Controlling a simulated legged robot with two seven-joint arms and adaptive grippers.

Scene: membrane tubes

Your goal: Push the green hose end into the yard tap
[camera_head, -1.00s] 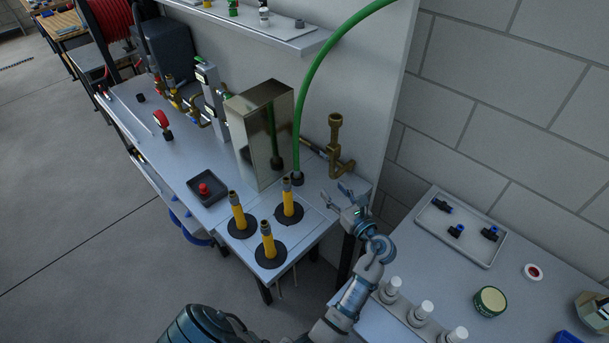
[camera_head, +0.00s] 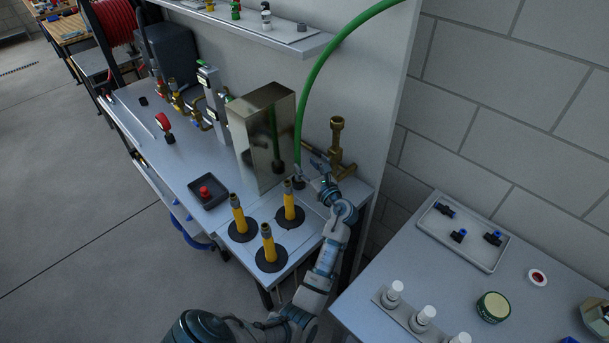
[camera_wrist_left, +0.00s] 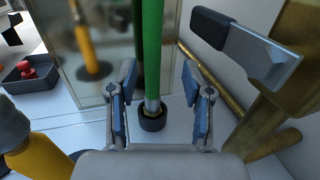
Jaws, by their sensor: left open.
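The green hose (camera_head: 318,72) arcs down from the top in the head view. Its lower end stands upright in a small dark holder (camera_head: 299,184). In the left wrist view the hose (camera_wrist_left: 152,50) runs between my open fingers, and its metal end sits in the black ring (camera_wrist_left: 152,122). My left gripper (camera_head: 306,163) is open around the hose, just above its end; the fingers (camera_wrist_left: 160,92) appear apart from it. The brass yard tap (camera_head: 337,145) stands just right of the gripper, its mouth facing up. In the left wrist view the tap (camera_wrist_left: 280,100) is only partly visible.
A shiny metal box (camera_head: 262,140) stands left of the hose. Several yellow posts on black bases (camera_head: 268,247) stand in front. A wall panel is close behind. A second table with a grey tray (camera_head: 465,235) lies at the right.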

